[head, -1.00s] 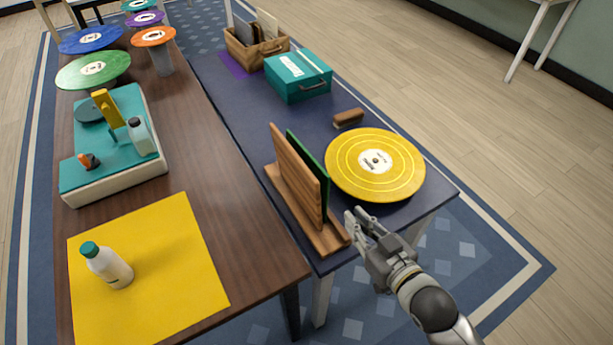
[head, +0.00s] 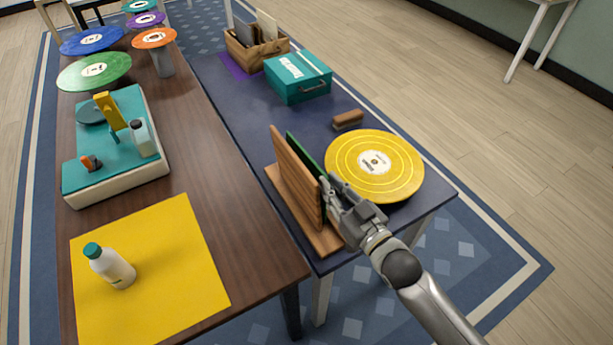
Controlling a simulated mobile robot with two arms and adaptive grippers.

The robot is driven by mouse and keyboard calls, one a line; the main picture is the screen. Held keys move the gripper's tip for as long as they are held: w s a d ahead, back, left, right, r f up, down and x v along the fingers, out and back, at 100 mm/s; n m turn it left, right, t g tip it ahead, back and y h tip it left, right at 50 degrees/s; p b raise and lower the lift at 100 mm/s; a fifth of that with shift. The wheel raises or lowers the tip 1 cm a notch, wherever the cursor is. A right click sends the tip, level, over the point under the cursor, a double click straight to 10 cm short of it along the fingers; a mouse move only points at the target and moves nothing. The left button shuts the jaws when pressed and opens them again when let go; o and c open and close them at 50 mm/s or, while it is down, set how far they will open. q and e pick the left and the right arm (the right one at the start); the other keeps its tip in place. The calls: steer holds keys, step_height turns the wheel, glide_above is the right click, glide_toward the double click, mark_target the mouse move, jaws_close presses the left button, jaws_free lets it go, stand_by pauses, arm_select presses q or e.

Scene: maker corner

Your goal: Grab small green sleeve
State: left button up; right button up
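The small green sleeve (head: 307,157) stands upright in a wooden rack (head: 322,239), just right of the rack's tall slatted board (head: 291,173). Mostly its top and far part show; the near part is hidden by the board and my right gripper. My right gripper (head: 330,183) is at the near end of the sleeve, with its fingertips at or very close to the sleeve's near edge. I cannot tell whether the fingers touch it or have closed on it. My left gripper is not in view.
A yellow record (head: 396,173) on a stand is close right of my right gripper. A brown brush (head: 348,119), a teal case (head: 298,78) and a wooden crate (head: 243,52) stand farther back. A brown table (head: 190,150) with a turntable is on the left.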

mark_target(314, 168)
steer(key=x, duration=0.3)
steer(key=shift+w, duration=0.1)
steer(key=shift+c, duration=0.4)
jaws_close()
steer(key=shift+r, duration=0.1)
